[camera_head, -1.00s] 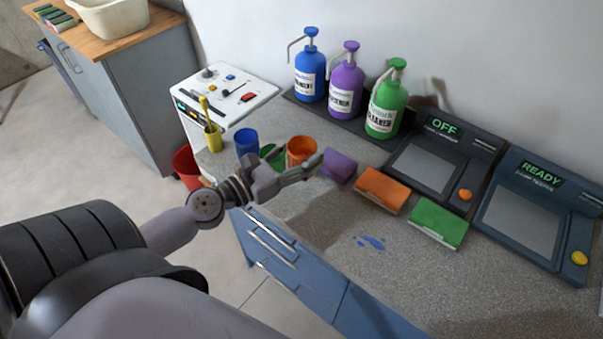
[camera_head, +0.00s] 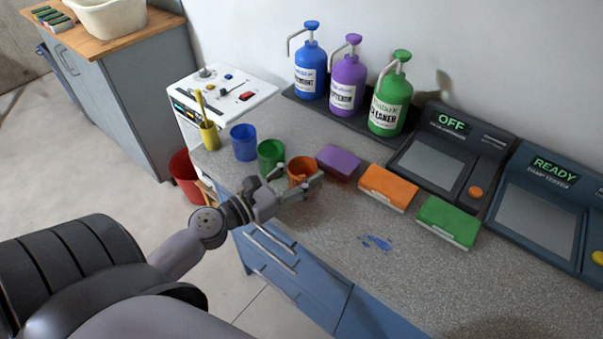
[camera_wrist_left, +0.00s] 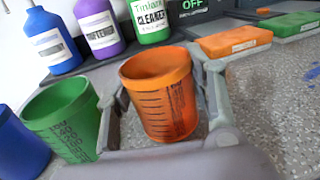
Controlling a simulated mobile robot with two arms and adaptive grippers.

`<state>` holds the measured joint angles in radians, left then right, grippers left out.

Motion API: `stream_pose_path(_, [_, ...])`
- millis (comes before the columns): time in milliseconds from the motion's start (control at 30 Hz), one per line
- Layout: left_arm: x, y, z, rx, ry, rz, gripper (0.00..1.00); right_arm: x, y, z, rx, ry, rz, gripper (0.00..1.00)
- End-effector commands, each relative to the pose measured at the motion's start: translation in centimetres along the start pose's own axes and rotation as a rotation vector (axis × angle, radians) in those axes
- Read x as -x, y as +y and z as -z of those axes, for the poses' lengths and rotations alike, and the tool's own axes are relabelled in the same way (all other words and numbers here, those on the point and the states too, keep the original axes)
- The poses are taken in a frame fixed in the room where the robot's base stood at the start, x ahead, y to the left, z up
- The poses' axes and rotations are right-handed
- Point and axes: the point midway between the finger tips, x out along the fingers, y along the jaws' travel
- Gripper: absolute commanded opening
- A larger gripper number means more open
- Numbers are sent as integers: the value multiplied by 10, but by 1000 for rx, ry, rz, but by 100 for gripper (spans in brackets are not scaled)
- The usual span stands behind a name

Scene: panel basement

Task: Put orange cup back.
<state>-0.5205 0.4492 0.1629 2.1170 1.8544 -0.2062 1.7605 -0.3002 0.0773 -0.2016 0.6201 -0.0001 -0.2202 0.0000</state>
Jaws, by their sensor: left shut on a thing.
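The orange cup (camera_head: 302,170) stands upright at the front part of the counter, at the right end of the row of cups. My left gripper (camera_head: 298,186) is shut on it, with a finger on each side of the cup. The left wrist view shows the orange cup (camera_wrist_left: 161,95) between the two fingers, its inside visible from above. The green cup (camera_head: 271,157) is just left of it, and the blue cup (camera_head: 244,143) is farther left. Whether the orange cup's base touches the counter is hard to tell. My right gripper is not in view.
A yellow cup (camera_head: 209,135) holding a tool ends the row. Purple (camera_head: 339,161), orange (camera_head: 388,187) and green (camera_head: 448,221) sponge-like blocks lie to the right. Pump bottles (camera_head: 346,82) stand behind. A blue smear (camera_head: 376,242) marks the open counter at front right.

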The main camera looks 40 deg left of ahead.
Motion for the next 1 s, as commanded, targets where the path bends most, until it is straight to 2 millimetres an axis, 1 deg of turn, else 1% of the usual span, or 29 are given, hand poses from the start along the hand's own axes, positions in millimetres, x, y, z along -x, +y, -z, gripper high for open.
stream_pose_path(33, [0, 0, 3, 0, -1, 0, 19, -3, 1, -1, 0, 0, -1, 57])
stream_pose_path(67, [0, 0, 3, 0, 0, 0, 50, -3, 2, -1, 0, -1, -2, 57])
stream_pose_path(167, [0, 0, 2, 0, 0, 0, 56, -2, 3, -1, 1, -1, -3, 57])
stream_pose_path(200, [0, 0, 2, 0, 0, 0, 57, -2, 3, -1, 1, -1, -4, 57])
stream_pose_path(567, [2, 0, -1, 1, 1, 0, 57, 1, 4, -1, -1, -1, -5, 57])
stream_pose_path(667, [14, 0, 3, 3, 2, -1, 57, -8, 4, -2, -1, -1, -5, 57])
stream_pose_path(733, [27, 0, 5, 3, 3, -2, 57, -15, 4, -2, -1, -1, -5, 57])
stream_pose_path(900, [65, 0, 5, 5, 2, -5, 57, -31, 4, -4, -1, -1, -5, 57])
stream_pose_path(1000, [86, 0, 4, 3, 3, -5, 57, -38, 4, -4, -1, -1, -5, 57])
